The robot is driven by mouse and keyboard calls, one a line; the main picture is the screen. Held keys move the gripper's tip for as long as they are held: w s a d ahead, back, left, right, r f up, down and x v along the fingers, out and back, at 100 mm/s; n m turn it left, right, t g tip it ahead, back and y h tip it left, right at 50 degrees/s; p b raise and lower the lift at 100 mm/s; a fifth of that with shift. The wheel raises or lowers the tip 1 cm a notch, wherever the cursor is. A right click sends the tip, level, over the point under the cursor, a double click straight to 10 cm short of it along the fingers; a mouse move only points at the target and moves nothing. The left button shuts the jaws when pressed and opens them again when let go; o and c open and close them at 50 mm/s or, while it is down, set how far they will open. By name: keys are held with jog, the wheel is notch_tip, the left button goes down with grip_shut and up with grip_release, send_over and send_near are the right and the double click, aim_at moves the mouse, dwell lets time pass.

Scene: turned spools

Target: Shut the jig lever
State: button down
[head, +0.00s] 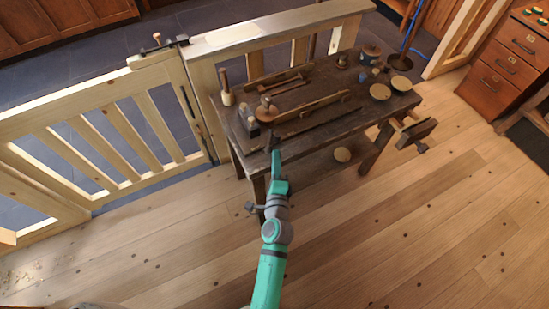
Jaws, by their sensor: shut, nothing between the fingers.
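The dark wooden workbench (345,121) carries long wooden jig-like fixtures, one of them a rail (318,104) along the middle. A long dark bar (318,122) lies in front of that rail, slanting up to the right. I cannot tell which part is the jig lever or how far it is open. My gripper (269,132) is small in the head view, at the bench's front left edge, near the bar's left end. It is shut with nothing in it. I cannot tell whether it touches the bar or the bench.
Round wooden discs (380,92) and small pots (371,52) are at the right. A pale slatted gate (100,140) stands left. The plank floor (400,230) in front is clear.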

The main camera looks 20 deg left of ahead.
jog(key=shift+s+a+f+g+y, duration=0.15)
jog(key=shift+s+a+y, duration=0.15)
jog(key=shift+a, duration=0.35)
jog(key=shift+s+a+r+g+y, duration=0.15)
jog(key=shift+s+a+y, duration=0.15)
jog(key=shift+a, duration=0.35)
jog(key=shift+d+f, duration=0.2)
jog(key=shift+d, duration=0.4)
jog(key=d, duration=0.5)
jog(key=s+a+h, duration=0.1)
jog(key=s+a, duration=0.3)
jog(key=s, duration=0.4)
jog(key=shift+s+r, duration=0.15)
jog(key=shift+s, duration=0.05)
jog(key=s+d+n+h, duration=0.4)
jog(key=s+d+n, duration=0.3)
jog(key=s, duration=0.6)
jog(key=s+d+r+n, duration=0.3)
jog(key=s+n, duration=0.1)
jog(key=s, duration=0.2)
jog(key=s+d+r+n+h, duration=0.1)
jog(key=s+d+r+n, duration=0.2)
jog(key=s, duration=0.4)
jog(key=d+n, duration=0.1)
jog(key=n, duration=0.1)
jog(key=shift+r+n+g, duration=0.3)
